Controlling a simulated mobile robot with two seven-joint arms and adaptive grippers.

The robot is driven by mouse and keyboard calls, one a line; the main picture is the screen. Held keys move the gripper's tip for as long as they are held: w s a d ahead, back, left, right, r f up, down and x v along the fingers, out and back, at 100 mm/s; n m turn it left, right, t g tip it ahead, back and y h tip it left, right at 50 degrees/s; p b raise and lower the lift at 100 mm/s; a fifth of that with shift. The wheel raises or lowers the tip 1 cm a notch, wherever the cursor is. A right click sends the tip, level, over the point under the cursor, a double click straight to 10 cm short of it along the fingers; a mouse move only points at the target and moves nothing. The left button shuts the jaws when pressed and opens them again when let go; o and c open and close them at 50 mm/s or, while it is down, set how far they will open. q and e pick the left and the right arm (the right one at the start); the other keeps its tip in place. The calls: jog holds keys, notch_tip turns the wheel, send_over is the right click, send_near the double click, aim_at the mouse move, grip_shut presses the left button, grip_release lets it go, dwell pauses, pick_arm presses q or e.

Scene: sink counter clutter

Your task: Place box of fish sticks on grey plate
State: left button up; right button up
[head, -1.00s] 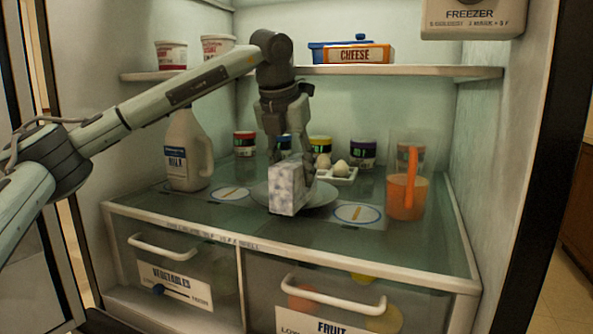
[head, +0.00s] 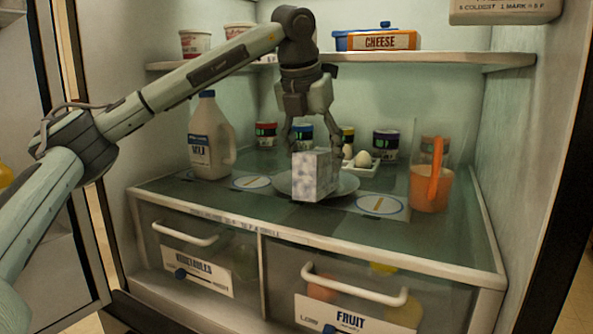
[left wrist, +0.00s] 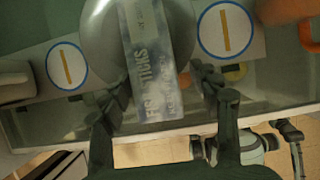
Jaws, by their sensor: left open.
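The box of fish sticks (head: 312,176) is a pale, mottled box standing on the grey plate (head: 347,184) on the refrigerator's glass shelf. In the left wrist view the box (left wrist: 150,70) shows "STICKS" lettering and lies over the plate (left wrist: 100,35). My left gripper (head: 312,138) is above and just behind the box in the head view, pointing down. Its fingers are spread; in the left wrist view the fingers (left wrist: 160,100) stand on either side of the box with gaps. The box's underside is hidden. My right gripper is not seen.
A milk jug (head: 207,145) stands left of the plate, and an orange-handled pitcher (head: 431,180) stands right. An egg tray (head: 375,167) and several jars are behind. A cheese box (head: 376,40) is on the upper shelf. Drawers (head: 350,290) sit below.

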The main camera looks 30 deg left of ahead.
pick_arm(q)
jog(key=s, duration=0.3)
jog(key=s+b, duration=0.1)
jog(key=s, duration=0.3)
jog(key=s+b, duration=0.1)
jog(key=s, duration=0.3)
jog(key=shift+d, duration=0.25)
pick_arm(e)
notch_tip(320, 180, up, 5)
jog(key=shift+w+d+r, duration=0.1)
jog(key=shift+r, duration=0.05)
